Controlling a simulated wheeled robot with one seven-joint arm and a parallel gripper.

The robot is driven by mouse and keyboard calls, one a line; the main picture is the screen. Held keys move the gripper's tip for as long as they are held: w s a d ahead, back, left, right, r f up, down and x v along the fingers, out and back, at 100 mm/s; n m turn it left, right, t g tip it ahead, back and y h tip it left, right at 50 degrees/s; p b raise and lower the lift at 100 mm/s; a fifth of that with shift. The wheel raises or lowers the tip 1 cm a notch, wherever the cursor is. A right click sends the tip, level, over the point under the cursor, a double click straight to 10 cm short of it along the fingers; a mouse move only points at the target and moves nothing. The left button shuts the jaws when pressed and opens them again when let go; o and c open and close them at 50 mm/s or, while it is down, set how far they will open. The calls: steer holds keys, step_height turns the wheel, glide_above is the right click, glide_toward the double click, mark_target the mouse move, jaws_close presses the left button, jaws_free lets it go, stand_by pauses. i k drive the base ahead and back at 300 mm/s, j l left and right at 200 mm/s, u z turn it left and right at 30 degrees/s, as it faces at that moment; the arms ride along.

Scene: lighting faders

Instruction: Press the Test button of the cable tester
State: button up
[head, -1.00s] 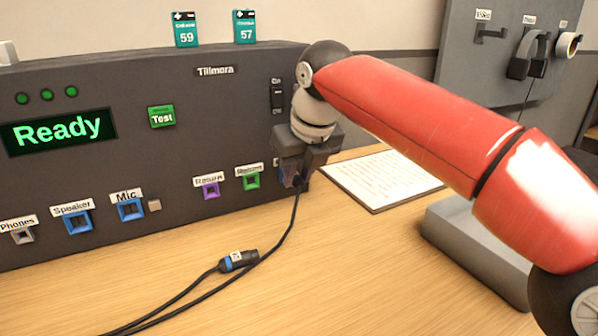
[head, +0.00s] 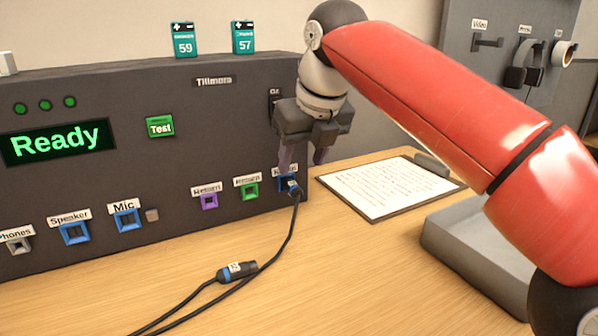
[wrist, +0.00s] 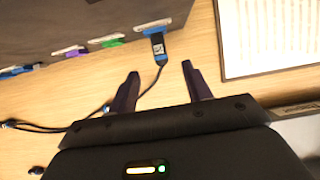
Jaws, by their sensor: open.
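The cable tester (head: 120,185) is a dark grey box on the table; its display (head: 57,141) reads "Ready" in green. The green Test button (head: 160,127) is on its front face, right of the display. A black cable plug (head: 294,187) sits in the blue socket at the tester's lower right; it also shows in the wrist view (wrist: 159,46). My gripper (head: 302,163) is open and empty, pointing down just above and in front of that plug, well to the right of the Test button. In the wrist view the fingers (wrist: 160,82) are apart, with the cable running between them.
A loose cable connector (head: 237,271) lies on the table in front. A headset (head: 524,62) hangs at the back right.

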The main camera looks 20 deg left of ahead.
mark_target(166, 128)
steer(key=k+l, duration=0.2)
steer(key=l, duration=0.2)
steer(key=k+l, duration=0.2)
steer(key=l, duration=0.2)
steer(key=k+l, duration=0.25)
steer(key=l, duration=0.1)
